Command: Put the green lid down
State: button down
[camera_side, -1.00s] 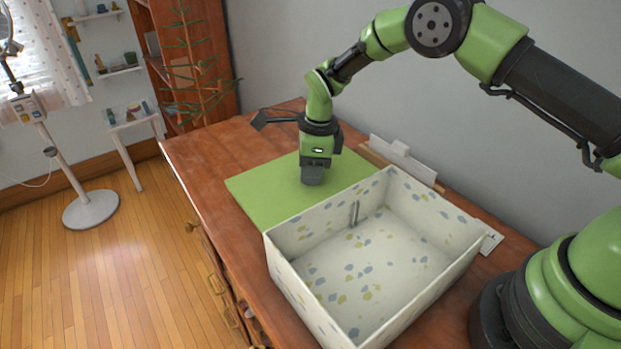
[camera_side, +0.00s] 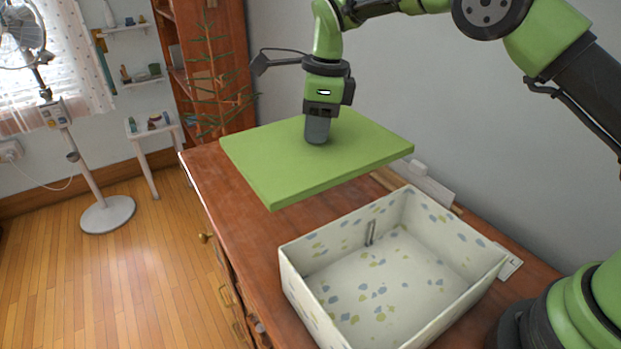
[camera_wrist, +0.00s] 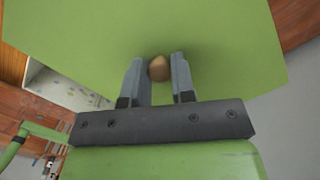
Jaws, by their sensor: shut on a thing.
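The green lid (camera_side: 350,143) is a flat rectangular board held in the air above the far part of the wooden desk. It also fills much of the wrist view (camera_wrist: 230,50). My gripper (camera_side: 317,138) is above the middle of the lid. In the wrist view my gripper's two fingers (camera_wrist: 158,75) are shut on a round brown knob (camera_wrist: 159,68) on the lid. In the side view the knob is hidden by the fingers. The open box (camera_side: 350,312), pale with a blue and yellow leaf pattern, stands on the desk nearer the camera, apart from the lid.
The wooden desk (camera_side: 225,195) carries the box, with a bare strip along its left edge. White and wooden pieces (camera_side: 425,180) lie by the wall behind the box. A potted-looking plant (camera_side: 215,80) and a bookcase stand behind. A fan stand (camera_side: 95,190) is on the floor at left.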

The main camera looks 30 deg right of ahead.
aim_at(299, 143)
jog(key=a+f, duration=0.2)
jog(key=f, duration=0.1)
jog(key=w+a+f, duration=0.1)
jog(key=f, duration=0.1)
notch_tip(299, 143, down, 6)
jog(key=shift+w+a+r, duration=0.1)
jog(key=shift+f, duration=2.15)
jog(key=shift+f, duration=0.15)
jog(key=c, duration=1)
grip_release()
jog(key=shift+o, duration=0.2)
jog(key=r, duration=0.4)
jog(key=d+r, duration=0.1)
jog(key=r, duration=0.7)
jog(key=shift+s+d+r, duration=0.15)
jog(key=shift+s+r, duration=0.1)
jog(key=shift+s, duration=0.15)
